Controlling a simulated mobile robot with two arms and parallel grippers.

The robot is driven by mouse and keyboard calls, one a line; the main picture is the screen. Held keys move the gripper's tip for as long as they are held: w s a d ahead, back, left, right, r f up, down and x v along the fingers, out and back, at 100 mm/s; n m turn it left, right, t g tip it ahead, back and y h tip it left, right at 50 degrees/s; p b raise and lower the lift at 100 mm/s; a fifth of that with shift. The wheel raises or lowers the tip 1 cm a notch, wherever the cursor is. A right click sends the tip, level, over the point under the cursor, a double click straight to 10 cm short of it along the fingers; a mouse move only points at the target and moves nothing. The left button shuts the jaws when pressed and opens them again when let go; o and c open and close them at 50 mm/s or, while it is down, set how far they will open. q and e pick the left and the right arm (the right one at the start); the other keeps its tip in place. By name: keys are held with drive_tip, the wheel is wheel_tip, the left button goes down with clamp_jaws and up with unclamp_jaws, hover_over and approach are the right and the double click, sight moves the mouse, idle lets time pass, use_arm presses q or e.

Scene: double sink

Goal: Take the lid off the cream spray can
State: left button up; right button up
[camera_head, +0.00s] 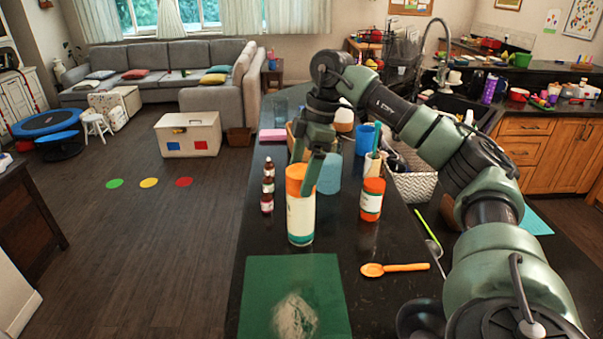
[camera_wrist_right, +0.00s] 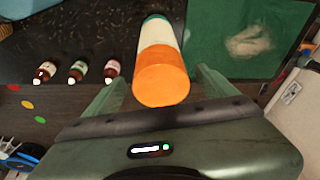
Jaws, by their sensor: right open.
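The cream spray can (camera_head: 301,220) stands upright on the dark counter, with its orange lid (camera_head: 295,182) on top. It also shows in the right wrist view, with the orange lid (camera_wrist_right: 162,80) nearest the camera and the cream body (camera_wrist_right: 157,33) beyond. My right gripper (camera_head: 307,172) is over the can and points down at the lid. In the wrist view its two fingers (camera_wrist_right: 160,88) are spread, one on each side of the lid, with gaps visible. My left gripper is in neither view.
A green mat (camera_head: 275,280) lies in front of the can. Small brown bottles (camera_head: 267,186) stand to its left. An orange-and-white jar (camera_head: 371,200) and an orange spoon (camera_head: 395,268) are to the right. A wicker basket (camera_head: 415,187) stands beyond the jar.

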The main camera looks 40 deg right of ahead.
drive_tip(key=shift+a, duration=0.2)
drive_tip(key=c, duration=0.9)
drive_tip(key=shift+d, duration=0.1)
drive_tip(key=c, duration=0.5)
